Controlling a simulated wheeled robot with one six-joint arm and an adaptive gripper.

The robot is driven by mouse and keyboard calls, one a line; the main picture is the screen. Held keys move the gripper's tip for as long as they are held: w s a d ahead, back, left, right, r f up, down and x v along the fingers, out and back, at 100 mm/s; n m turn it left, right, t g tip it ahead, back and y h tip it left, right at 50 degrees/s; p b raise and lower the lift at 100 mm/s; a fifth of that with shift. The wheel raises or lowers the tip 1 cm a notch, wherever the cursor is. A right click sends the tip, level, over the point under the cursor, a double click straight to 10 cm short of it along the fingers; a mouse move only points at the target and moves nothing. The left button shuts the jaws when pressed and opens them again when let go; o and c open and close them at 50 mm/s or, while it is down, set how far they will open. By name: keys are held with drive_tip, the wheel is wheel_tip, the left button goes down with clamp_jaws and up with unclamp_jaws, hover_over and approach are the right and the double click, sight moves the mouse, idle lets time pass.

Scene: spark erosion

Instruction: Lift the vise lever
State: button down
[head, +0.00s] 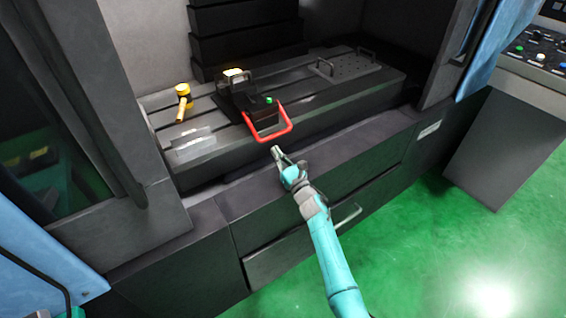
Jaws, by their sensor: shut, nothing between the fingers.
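The vise (243,95) is a dark block on the slotted machine table, with a shiny golden piece on its top. Its lever (291,124) is a red U-shaped handle that sticks out toward me over the table's front edge. A small green spot shows on the vise just above the lever. My gripper (276,150) is shut and empty. It is just in front of and below the lever's near end in the picture. A small gap shows between the fingertips and the red bar. How high the fingertips are against the lever is hard to tell.
A yellow-headed mallet (183,98) and a clear block (193,143) are on the slotted table (330,112) left of the vise. A plate with two handles (347,67) lies at the back right. Dark door frames stand on both sides. A drawer handle (348,218) is below.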

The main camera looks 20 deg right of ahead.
drive_tip(key=shift+s+d+r, duration=0.1)
drive_tip(key=shift+s+r, duration=0.1)
drive_tip(key=shift+r, duration=1.7)
drive_tip(key=shift+s+r, duration=0.2)
drive_tip(key=shift+r, duration=0.1)
drive_tip(key=shift+r, duration=0.1)
wheel_tip(320, 180, up, 12)
drive_tip(key=s, duration=0.1)
drive_tip(key=shift+d+r, duration=0.2)
drive_tip(key=shift+f, duration=0.1)
idle(0.9)
